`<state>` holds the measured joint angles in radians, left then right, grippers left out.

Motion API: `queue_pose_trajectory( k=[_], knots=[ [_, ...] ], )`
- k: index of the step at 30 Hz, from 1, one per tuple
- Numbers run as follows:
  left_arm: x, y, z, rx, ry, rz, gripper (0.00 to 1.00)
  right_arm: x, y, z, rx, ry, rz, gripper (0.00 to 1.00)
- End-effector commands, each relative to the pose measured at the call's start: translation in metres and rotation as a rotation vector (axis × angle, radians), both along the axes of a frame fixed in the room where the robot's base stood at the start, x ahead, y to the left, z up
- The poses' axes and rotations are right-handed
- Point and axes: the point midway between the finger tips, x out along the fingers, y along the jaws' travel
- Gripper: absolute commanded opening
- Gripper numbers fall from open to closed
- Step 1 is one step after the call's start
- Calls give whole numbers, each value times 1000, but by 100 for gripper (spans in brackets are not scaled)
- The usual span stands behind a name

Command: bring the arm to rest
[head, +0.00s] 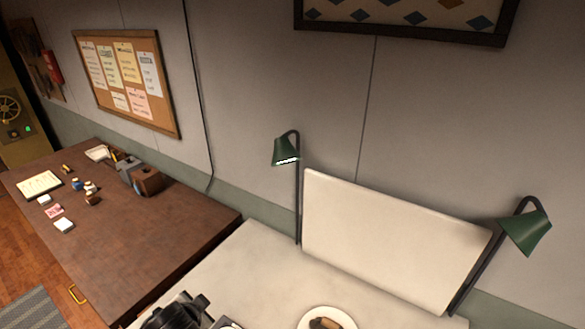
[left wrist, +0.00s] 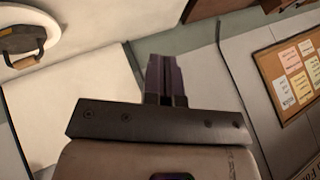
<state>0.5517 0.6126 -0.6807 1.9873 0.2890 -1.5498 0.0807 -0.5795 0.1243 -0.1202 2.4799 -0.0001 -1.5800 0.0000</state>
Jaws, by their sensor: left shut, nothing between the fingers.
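My left gripper (left wrist: 166,80) shows in the left wrist view with its dark fingers together and nothing between them. Behind it are a pale panel and the grey-green wall, and it touches nothing that I can see. In the head view a black shape (head: 178,312) is cut off at the bottom edge; I cannot tell whether it is part of my arm or an object. My right gripper is in neither view.
A pale table (head: 250,262) carries a white plate (head: 304,321) with a brown item, an upright white panel (head: 390,235) and green lamps (head: 286,150) (head: 525,232). A brown desk (head: 150,228) with small items stands left. A cork board (head: 127,80) hangs above.

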Motion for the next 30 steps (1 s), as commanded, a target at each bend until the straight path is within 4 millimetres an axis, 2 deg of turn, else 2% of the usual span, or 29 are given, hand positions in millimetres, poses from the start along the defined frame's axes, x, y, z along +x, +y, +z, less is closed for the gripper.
queue_pose_trajectory(
  k=[1,4,7,10,14,21,30],
  knots=[
    [-14,-14,11,-16,-50,-35,0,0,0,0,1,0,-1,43],
    [-41,-25,27,-68,-131,-30,0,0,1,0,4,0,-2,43],
    [-72,-26,29,-149,-171,30,0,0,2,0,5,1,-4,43],
    [-106,-21,20,-227,-171,104,0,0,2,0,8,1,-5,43],
    [-154,-12,-7,-311,-106,206,0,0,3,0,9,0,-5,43],
    [-236,-6,-77,-375,114,354,0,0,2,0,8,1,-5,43],
    [-323,-15,-130,-372,342,418,0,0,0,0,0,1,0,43]
  ],
)
